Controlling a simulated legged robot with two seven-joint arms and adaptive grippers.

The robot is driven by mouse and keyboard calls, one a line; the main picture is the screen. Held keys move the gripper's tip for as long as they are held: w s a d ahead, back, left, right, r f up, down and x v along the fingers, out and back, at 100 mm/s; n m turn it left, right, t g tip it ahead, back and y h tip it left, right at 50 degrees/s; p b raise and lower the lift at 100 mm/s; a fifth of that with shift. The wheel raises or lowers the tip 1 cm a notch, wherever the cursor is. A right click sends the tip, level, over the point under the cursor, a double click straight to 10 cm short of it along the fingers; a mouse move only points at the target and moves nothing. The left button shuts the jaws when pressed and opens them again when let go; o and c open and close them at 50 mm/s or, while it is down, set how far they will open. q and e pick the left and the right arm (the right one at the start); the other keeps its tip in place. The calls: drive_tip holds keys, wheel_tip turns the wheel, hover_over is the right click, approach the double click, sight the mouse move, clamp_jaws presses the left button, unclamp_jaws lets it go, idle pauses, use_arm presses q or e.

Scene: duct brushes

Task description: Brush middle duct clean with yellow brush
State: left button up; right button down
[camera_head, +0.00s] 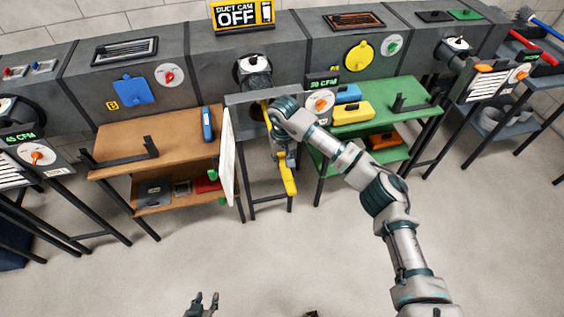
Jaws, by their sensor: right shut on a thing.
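My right gripper (283,157) is in front of that opening, shut on the yellow brush (289,180). The handle slants down below the gripper, and a thin yellow part shows above it near the opening. The brush head is hidden, so I cannot tell whether it touches the duct inside. My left gripper (205,301) is open and empty at the bottom edge, far from the duct.
A brown shelf table (135,135) stands left of the opening, with a blue item (207,124) on it. A green shelf table (400,112) stands right, holding blue and yellow boxes (351,111). Black legs stand below the ducts. The front floor (290,250) is clear.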

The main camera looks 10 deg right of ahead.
drive_tip(key=shift+w+d+f+b, duration=0.1)
drive_tip(key=shift+w+d+b, duration=0.1)
drive_tip(key=shift+w+b, duration=0.3)
drive_tip(key=shift+w+d+f+b, duration=0.1)
drive_tip(key=shift+w+d+b, duration=0.1)
drive_tip(key=shift+w+b, duration=0.25)
drive_tip(key=shift+w+a, duration=0.15)
drive_tip(key=shift+w, duration=0.1)
drive_tip(key=w+b, duration=0.2)
drive_tip(key=b, duration=0.1)
drive_tip(key=shift+w+d, duration=0.15)
drive_tip(key=shift+d, duration=0.15)
drive_tip(key=shift+w+a+b, duration=0.1)
drive_tip(key=shift+w+b, duration=0.15)
drive_tip(key=shift+b, duration=0.05)
use_arm(q)
drive_tip(key=w+d+r+t+h, duration=0.3)
drive_tip(key=w+r+t, duration=0.4)
drive_tip(key=r+t, duration=0.4)
drive_tip(key=shift+w+d+r, duration=0.25)
drive_tip(key=shift+d+r, duration=0.4)
drive_tip(key=shift+r, duration=0.1)
use_arm(e)
drive_tip(key=shift+r, duration=0.1)
